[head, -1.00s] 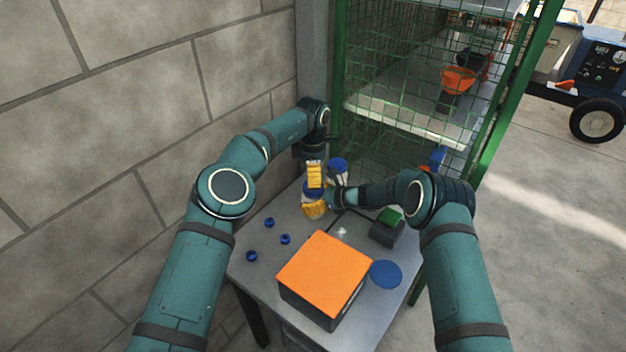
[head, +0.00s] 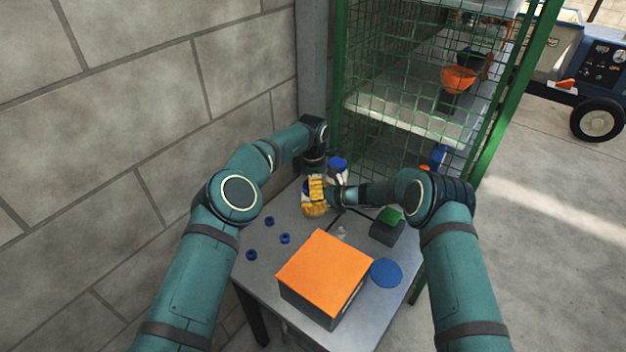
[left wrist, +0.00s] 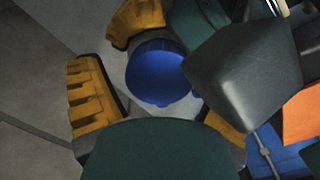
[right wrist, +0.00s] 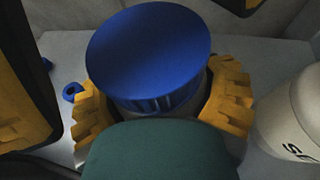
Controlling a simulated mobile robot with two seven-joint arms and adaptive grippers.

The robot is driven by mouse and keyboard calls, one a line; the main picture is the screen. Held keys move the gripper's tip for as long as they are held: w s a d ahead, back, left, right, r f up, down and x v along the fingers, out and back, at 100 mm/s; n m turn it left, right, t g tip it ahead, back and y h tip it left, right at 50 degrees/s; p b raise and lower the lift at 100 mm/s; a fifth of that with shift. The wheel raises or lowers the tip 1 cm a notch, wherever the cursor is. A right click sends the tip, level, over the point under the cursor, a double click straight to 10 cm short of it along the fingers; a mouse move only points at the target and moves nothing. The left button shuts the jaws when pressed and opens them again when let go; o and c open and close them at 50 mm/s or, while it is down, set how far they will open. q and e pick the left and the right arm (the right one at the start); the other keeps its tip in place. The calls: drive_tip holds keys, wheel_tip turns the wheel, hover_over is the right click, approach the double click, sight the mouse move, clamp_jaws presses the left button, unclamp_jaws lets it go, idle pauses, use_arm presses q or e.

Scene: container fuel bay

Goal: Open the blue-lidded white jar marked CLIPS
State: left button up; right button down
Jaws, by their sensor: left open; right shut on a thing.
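A white jar with a broad blue lid (right wrist: 148,55) stands in my right gripper, its label hidden. My right gripper (right wrist: 160,108) is shut around the jar's body just below the lid; in the head view it is low at the table's back (head: 315,209). My left gripper (head: 316,188) is open, pointing down directly over the held jar. In the left wrist view the lid (left wrist: 158,75) lies between its spread yellow fingers. I cannot tell whether they touch it. The left gripper hides most of this jar in the head view.
A second white jar (right wrist: 295,115) with partly visible lettering stands close beside; its blue lid (head: 338,163) shows behind. An orange-topped box (head: 325,268), a blue disc (head: 386,272), a green-topped dark block (head: 386,232) and small blue pieces (head: 285,239) lie nearer. A green mesh cage (head: 420,90) rises behind.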

use_arm(q)
drive_tip(key=c, duration=1.3)
drive_tip(key=o, duration=1.3)
drive_tip(key=shift+c, duration=0.2)
drive_tip(key=shift+r, duration=0.1)
drive_tip(key=shift+o, duration=0.2)
wheel_tip(320, 180, up, 8)
drive_tip(key=shift+f, duration=4.15)
